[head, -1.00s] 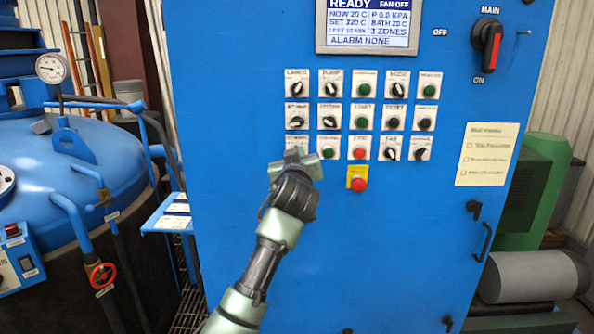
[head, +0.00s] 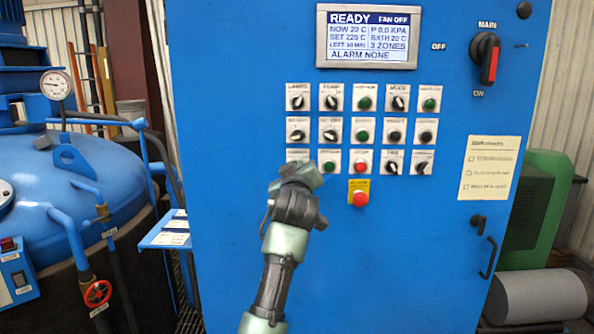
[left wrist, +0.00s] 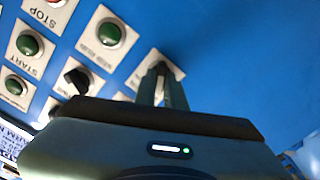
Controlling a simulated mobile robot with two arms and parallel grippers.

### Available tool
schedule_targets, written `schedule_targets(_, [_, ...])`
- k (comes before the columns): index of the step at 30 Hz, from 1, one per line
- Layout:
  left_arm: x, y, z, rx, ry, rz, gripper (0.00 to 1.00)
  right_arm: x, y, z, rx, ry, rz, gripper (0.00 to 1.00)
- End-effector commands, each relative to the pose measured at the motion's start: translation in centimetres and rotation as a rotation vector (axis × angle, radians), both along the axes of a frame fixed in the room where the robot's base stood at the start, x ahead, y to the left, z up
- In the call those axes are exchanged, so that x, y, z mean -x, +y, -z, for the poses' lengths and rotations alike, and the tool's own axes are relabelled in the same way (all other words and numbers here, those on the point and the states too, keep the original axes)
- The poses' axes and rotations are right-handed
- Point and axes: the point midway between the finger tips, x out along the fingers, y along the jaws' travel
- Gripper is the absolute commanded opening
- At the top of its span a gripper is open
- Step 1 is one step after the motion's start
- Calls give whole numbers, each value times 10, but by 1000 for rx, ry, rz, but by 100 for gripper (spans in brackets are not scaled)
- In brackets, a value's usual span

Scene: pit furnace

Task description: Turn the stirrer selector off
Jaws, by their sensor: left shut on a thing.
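The blue control panel (head: 250,240) carries rows of selectors and buttons. The bottom-left selector, taken to be the stirrer one, shows only as its white label plate (head: 297,155) in the head view; its knob is hidden by my left gripper (head: 299,174). In the left wrist view its plate (left wrist: 176,69) shows around the fingertips (left wrist: 162,72) of my left gripper. The fingers are close together and shut on the knob, which they mostly cover. I cannot read the label or the knob's angle. My right gripper is not in view.
A green button (head: 329,168) is just right of the held selector, then a red button (head: 361,167). A red emergency button (head: 359,198) on yellow sits below. Another selector (head: 298,134) is directly above. The panel below the controls is clear except for handles at right.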

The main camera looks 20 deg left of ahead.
Motion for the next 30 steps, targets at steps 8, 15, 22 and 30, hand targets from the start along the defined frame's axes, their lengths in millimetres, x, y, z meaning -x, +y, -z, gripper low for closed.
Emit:
schedule_targets(8, [0,0,0,2,-1,0,33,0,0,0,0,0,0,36])
schedule_targets(15, [1,0,0,1,-2,0,33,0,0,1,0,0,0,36])
schedule_targets(22, [29,-9,3,4,-3,1,33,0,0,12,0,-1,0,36])
schedule_targets(30, [67,-20,2,3,-1,2,33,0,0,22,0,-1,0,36])
